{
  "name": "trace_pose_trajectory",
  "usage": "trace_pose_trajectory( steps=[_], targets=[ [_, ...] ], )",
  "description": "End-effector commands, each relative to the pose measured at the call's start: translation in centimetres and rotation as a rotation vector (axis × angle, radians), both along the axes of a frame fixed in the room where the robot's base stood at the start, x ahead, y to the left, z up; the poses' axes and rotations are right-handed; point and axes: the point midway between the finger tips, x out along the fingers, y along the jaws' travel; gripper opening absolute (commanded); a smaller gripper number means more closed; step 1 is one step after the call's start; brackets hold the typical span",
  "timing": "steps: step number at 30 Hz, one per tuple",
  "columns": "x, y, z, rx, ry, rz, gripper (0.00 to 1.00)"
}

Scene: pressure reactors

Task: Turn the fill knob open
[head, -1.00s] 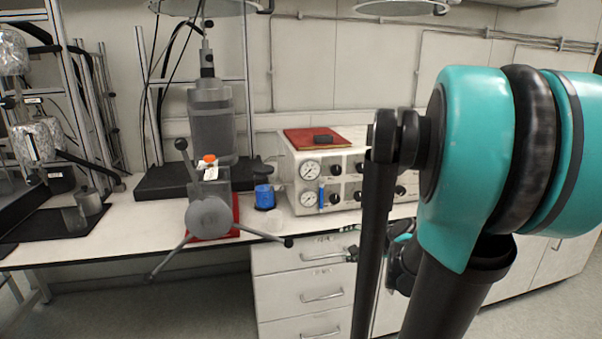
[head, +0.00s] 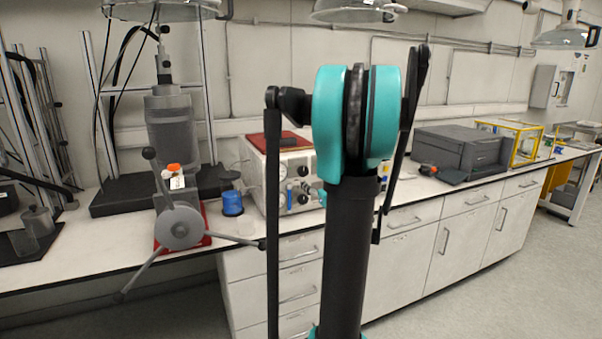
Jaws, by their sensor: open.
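The control box (head: 257,168), white with round gauges and dark knobs on its front, stands on the bench left of centre. A gauge (head: 283,173) and a few dark knobs (head: 303,171) show on its front. The right part of the front is hidden behind my arm, and I cannot tell which knob is the fill knob. My gripper is not visible; my own teal and black arm stands upright across the middle of the view and hides what is behind it.
A grey reactor (head: 172,135) with a spoked handwheel (head: 180,228) stands left of the box, a blue container (head: 232,203) between them. Drawers (head: 298,248) lie below. A dark grey machine (head: 460,150) and a yellow-framed case (head: 525,140) stand to the right.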

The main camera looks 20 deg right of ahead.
Motion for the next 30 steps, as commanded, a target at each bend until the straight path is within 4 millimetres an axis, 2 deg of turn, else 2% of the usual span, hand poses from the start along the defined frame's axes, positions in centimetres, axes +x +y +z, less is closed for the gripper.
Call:
trace_pose_trajectory(
  steps=[1, 9, 15, 21, 30],
  targets=[
    [1.2, 0.1, 0.0, 0.0, 0.0, 0.004, 0.58],
    [6.4, 0.3, 0.0, -0.001, 0.0, 0.003, 0.58],
    [9.4, 0.4, 0.0, -0.002, 0.0, 0.002, 0.58],
    [10.7, 0.4, 0.0, -0.002, 0.0, 0.002, 0.58],
    [10.9, 0.4, 0.0, -0.002, 0.0, 0.001, 0.58]
  ],
)
